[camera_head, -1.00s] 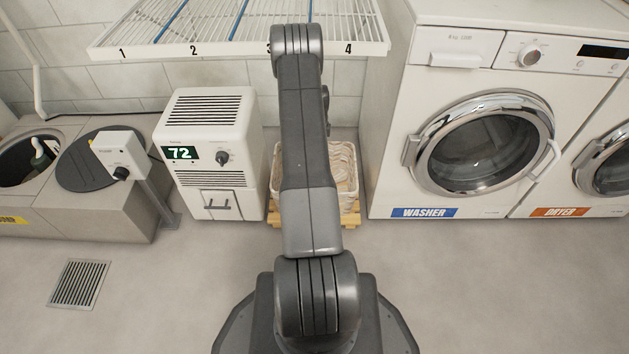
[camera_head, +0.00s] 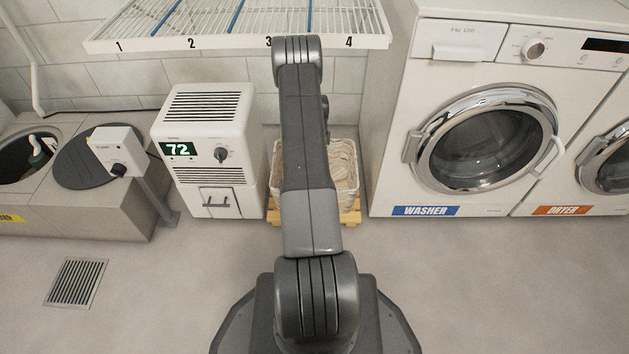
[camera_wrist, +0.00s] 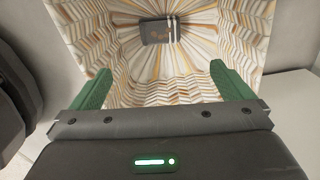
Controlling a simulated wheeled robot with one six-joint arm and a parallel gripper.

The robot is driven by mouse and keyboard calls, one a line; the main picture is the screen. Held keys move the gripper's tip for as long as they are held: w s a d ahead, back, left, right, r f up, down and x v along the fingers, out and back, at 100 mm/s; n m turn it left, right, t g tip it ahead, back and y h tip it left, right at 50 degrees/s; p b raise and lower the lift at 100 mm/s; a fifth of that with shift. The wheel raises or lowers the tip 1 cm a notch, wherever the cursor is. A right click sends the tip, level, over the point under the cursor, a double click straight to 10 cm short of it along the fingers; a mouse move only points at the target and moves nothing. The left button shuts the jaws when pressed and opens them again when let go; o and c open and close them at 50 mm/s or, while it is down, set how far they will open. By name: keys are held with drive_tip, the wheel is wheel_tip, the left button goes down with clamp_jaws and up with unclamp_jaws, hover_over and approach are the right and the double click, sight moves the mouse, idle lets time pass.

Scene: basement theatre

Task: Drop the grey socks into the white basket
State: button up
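In the wrist view the basket's woven inner wall (camera_wrist: 195,90) fills most of the picture. A grey folded bundle with pale bands at its right end, which looks like the grey socks (camera_wrist: 155,33), lies on the basket's bottom. My gripper (camera_wrist: 161,85) is open, its two green fingers wide apart over the basket. Nothing is between the fingers. The socks lie beyond the fingertips, apart from them. My gripper is hidden in the head view.
The basket rests on a wooden base (camera_head: 273,213). A white dehumidifier (camera_head: 205,150) is close on its left and the washer (camera_head: 470,120) on its right. A numbered wire shelf (camera_head: 225,41) juts out above.

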drive_tip(key=shift+r, duration=0.1)
wheel_tip(320, 180, up, 7)
drive_tip(key=p, duration=0.2)
drive_tip(key=shift+r, duration=0.15)
idle(0.5)
